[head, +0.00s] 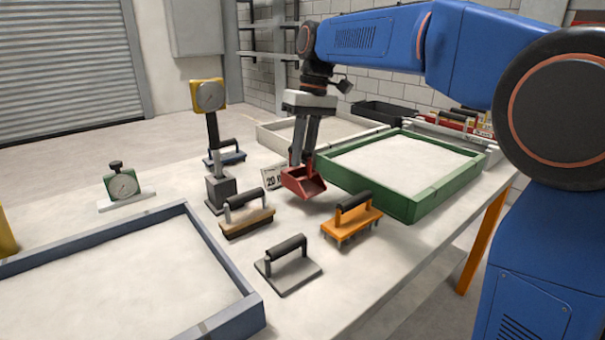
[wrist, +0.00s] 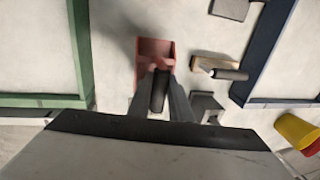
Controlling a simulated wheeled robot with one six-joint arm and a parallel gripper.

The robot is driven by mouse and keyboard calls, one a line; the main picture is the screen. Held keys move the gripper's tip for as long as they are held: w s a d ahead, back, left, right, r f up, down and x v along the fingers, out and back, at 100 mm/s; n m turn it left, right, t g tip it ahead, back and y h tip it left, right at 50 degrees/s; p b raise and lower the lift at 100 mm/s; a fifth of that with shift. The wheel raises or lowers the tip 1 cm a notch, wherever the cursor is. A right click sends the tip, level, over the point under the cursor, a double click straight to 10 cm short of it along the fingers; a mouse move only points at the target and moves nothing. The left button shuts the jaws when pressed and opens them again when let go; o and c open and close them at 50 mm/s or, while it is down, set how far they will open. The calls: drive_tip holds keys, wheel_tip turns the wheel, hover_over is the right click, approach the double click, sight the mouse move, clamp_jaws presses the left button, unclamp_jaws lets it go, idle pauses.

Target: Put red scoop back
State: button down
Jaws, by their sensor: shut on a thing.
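The red scoop (head: 303,184) is held in my gripper (head: 303,165) low over the table, between the green-framed sand tray and the row of hand tools. I cannot tell whether its underside touches the table. In the wrist view, the red scoop (wrist: 154,47) points away from my gripper (wrist: 160,95), with its dark handle between the two fingers. My gripper is shut on that handle. The scoop's open mouth faces the front right in the head view and looks empty. A white card marked 20 (head: 272,178) stands just behind it, partly hidden.
The green sand tray (head: 410,210) is close on the right. An orange spiked tool (head: 352,217), a wooden-based tool (head: 246,222) and a grey float (head: 288,272) lie in front. A yellow-headed gauge post (head: 211,140) stands left. A blue-grey tray (head: 225,262) fills the front left.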

sight(303, 186)
drive_tip(key=shift+f, duration=2.3)
drive_tip(key=shift+f, duration=0.15)
drive_tip(key=c, duration=1.6)
unclamp_jaws()
drive_tip(key=r, duration=0.4)
drive_tip(key=d+r, duration=0.1)
drive_tip(key=r, duration=0.3)
drive_tip(key=w+d+r, duration=0.1)
drive_tip(key=r, duration=0.3)
drive_tip(key=shift+w, duration=0.1)
